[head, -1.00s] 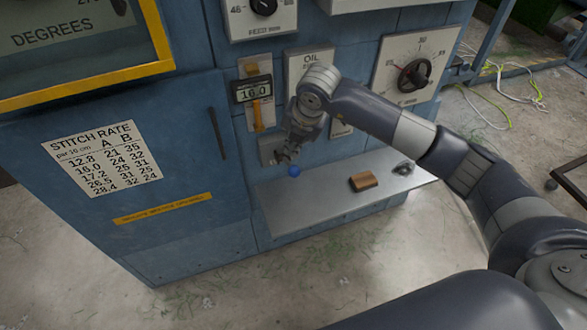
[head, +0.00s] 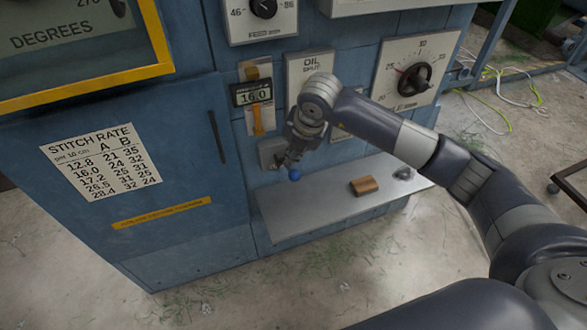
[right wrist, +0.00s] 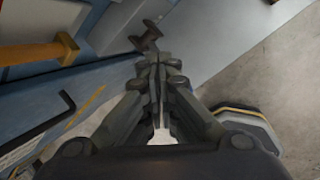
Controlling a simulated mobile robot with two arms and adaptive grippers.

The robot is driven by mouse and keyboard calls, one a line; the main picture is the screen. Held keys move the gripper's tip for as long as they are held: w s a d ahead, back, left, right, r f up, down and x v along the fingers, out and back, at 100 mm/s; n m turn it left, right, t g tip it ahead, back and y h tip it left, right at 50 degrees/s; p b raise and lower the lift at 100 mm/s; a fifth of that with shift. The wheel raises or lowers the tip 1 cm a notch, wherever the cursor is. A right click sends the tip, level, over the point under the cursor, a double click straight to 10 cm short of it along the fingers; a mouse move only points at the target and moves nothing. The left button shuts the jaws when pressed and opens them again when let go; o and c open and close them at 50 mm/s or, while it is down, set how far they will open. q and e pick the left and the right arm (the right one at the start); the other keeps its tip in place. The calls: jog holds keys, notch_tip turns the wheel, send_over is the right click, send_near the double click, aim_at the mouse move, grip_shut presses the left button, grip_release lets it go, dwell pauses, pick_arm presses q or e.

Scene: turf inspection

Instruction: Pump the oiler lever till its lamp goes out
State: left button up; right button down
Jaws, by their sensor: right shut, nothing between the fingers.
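The oiler's white plate marked OIL (head: 310,64) is on the blue machine front, partly behind my right arm. I cannot make out its lamp. A blue ball knob (head: 294,174), apparently the lever's end, shows just below my right gripper (head: 291,160). The gripper hides the rest of the lever. In the right wrist view the right gripper (right wrist: 158,62) is shut with nothing between its fingers. My left gripper is not in view.
A grey shelf (head: 285,212) juts out below, holding a brown block (head: 364,186) and a small dark metal piece (head: 404,174). A display reading 16.0 (head: 252,92) and a dial plate (head: 415,70) flank the oiler. Open floor lies in front.

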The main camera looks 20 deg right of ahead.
aim_at(299, 179)
jog(key=shift+f, duration=0.1)
dwell(0.6)
jog(key=shift+s+f+b, duration=0.15)
jog(key=shift+f+b, duration=0.1)
jog(key=shift+b, duration=0.1)
jog(key=shift+f, duration=0.2)
jog(key=shift+s+f+b, duration=0.35)
jog(key=shift+f+b, duration=0.1)
jog(key=shift+b, duration=0.05)
dwell(0.6)
jog(key=shift+s+d+f+b, duration=0.1)
jog(key=shift+s+f+b, duration=0.15)
jog(key=shift+f+b, duration=0.3)
dwell(0.5)
jog(key=shift+s+f+b, duration=0.3)
jog(key=shift+f+b, duration=0.1)
jog(key=shift+f, duration=0.25)
jog(key=shift+s+f+b, duration=0.3)
jog(key=shift+f+b, duration=0.05)
jog(key=shift+f, duration=0.3)
dwell(0.9)
jog(key=shift+s+f+b, duration=0.25)
jog(key=shift+f+b, duration=0.2)
jog(key=shift+f, duration=0.1)
dwell(0.4)
jog(key=shift+f, duration=0.1)
dwell(0.7)
